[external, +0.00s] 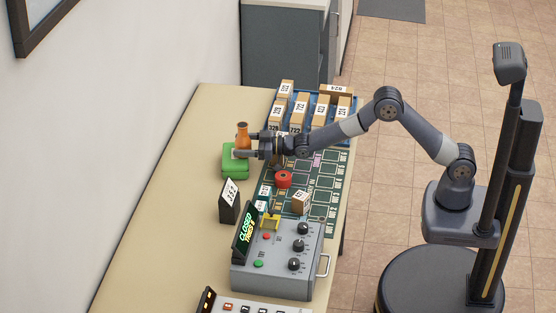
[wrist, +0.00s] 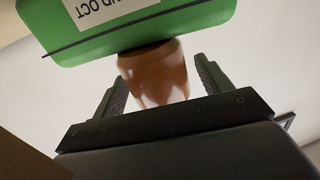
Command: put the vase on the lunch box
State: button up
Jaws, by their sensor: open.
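The vase (external: 243,131) is orange-brown and stands upright on the green lunch box (external: 235,168), as far as I can see. The lunch box lies on the table at the far end of my reach. In the wrist view the vase (wrist: 155,75) meets the green side of the lunch box (wrist: 190,22). My gripper (external: 240,146) is open at the vase, just over the lunch box. In the wrist view my gripper (wrist: 160,72) has one finger on each side of the vase. The gripper hides part of the vase's lower body in the external view.
A dark card stand (external: 230,200), a red roll (external: 284,180) and a small parcel box (external: 301,202) are near. A blue tray (external: 351,100) of several parcels stands behind. A grey control box (external: 278,265) is in front. The table's left side (external: 160,200) is clear.

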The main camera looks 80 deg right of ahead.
jog(key=shift+r, duration=0.2)
jog(key=shift+s+f, duration=0.1)
jog(key=shift+s, duration=0.3)
jog(key=s+d+b, duration=0.1)
jog(key=s+d, duration=0.1)
jog(key=s, duration=0.9)
jog(key=shift+b, duration=0.3)
